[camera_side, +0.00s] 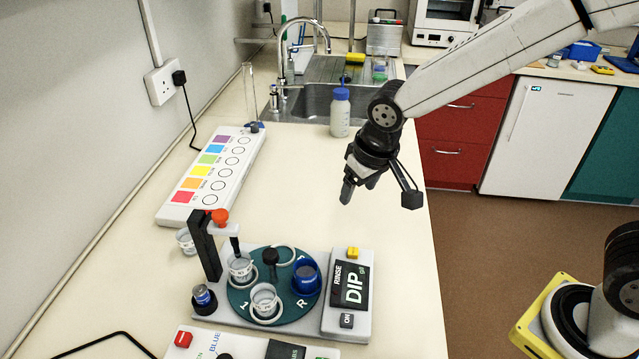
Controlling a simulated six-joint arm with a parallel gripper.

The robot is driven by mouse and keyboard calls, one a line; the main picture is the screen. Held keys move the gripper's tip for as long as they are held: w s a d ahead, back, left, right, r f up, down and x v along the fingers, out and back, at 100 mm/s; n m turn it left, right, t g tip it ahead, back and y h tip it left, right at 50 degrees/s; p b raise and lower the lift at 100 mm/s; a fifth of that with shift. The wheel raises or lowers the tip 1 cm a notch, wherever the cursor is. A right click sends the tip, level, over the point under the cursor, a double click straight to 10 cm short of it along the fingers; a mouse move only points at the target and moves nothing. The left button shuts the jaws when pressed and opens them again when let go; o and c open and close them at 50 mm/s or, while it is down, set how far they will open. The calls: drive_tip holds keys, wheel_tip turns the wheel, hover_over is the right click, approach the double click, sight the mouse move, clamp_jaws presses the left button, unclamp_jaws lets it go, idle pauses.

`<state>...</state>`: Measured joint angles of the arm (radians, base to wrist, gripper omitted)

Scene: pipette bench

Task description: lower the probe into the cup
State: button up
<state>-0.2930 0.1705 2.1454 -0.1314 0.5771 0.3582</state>
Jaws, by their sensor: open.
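The probe (235,246) is a short dark rod hanging from a white arm with an orange-red knob (219,216), on a black upright post (205,247). Its lower end is at the rim of a clear cup (241,270) on the green turntable (285,312); I cannot tell whether it is above or inside the rim. A second clear cup (264,301) and a blue cup (306,279) also sit on the turntable. My gripper (358,190) is open and empty, up and to the right of the probe, with its fingers pointing down.
A black knob (270,257) stands at the turntable's centre. A DIP panel (349,286) is at its right. A coloured strip (215,172) and a bottle (340,113) stand behind. The bench below my gripper is clear.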

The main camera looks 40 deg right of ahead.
drive_tip(key=w+a+r, duration=0.2)
drive_tip(key=a, duration=0.4)
drive_tip(key=w+a+r, duration=0.2)
drive_tip(key=a+r, duration=0.1)
drive_tip(key=a, duration=0.3)
drive_tip(key=t, duration=0.1)
approach(220, 214)
drive_tip(key=shift+f, duration=0.5)
drive_tip(key=shift+f, duration=0.1)
drive_tip(key=shift+t, duration=0.3)
drive_tip(key=shift+x, duration=3.8)
clamp_jaws()
